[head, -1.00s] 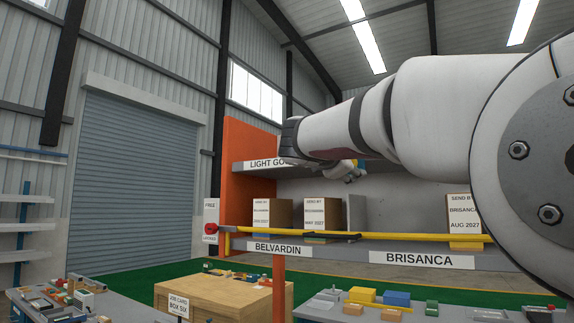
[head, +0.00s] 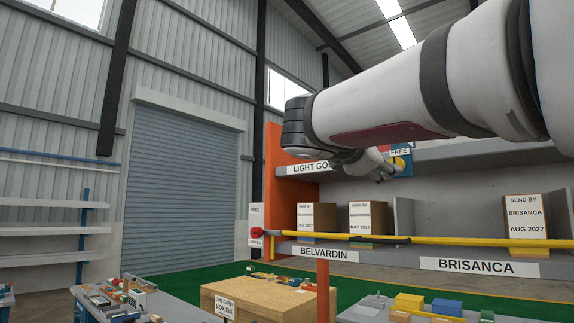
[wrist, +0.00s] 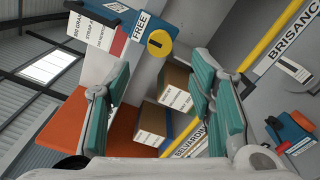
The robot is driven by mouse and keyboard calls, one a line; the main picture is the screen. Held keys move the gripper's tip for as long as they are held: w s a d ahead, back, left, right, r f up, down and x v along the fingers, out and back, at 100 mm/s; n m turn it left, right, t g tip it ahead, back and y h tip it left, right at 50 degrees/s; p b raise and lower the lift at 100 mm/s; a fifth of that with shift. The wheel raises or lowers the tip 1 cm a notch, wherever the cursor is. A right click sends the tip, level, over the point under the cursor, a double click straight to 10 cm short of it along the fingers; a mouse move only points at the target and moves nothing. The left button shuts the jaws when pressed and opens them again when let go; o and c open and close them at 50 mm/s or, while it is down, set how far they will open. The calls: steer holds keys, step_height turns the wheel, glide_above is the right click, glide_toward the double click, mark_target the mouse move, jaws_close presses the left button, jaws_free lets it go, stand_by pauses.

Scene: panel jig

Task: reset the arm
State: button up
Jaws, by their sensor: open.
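My gripper shows in the wrist view (wrist: 160,70), with its two teal-padded fingers spread wide and nothing held between them. In the head view my gripper (head: 382,170) is small and partly hidden by my own arm, in front of the upper part of the shelf rack. My arm reaches across the upper right of the head view, bent at a dark joint near the LIGHT GOODS label. Brown boxes with white labels (wrist: 178,85) lie beyond the open fingers in the wrist view.
The shelf rack has an orange end panel (head: 287,215), a yellow bar (head: 330,236) across its front and a BRISANCA box (head: 526,218). A blue unit marked FREE with a yellow disc (wrist: 160,42) is close to the fingers in the wrist view. A wooden crate (head: 265,299) stands below.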

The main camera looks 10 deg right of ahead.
steer(key=shift+s+a, duration=0.35)
steer(key=shift+a, duration=0.15)
steer(key=s+a+f+m+g+y, duration=0.15)
steer(key=s+f+m+y, duration=0.35)
steer(key=f, duration=0.8)
steer(key=s+a+f+m+g+y, duration=0.1)
steer(key=s+f+m+g+y, duration=0.15)
steer(key=s+f, duration=0.75)
steer(key=s+a+f+m+y, duration=0.2)
steer(key=s+a+f+y, duration=0.1)
steer(key=f, duration=0.5)
steer(key=s+a+f+m+g+y, duration=0.1)
steer(key=s+a+f+m+y, duration=0.2)
steer(key=f, duration=0.6)
steer(key=shift+s+a+f+y+b, duration=0.35)
steer(key=shift+s+a, duration=0.1)
steer(key=shift+a, duration=0.5)
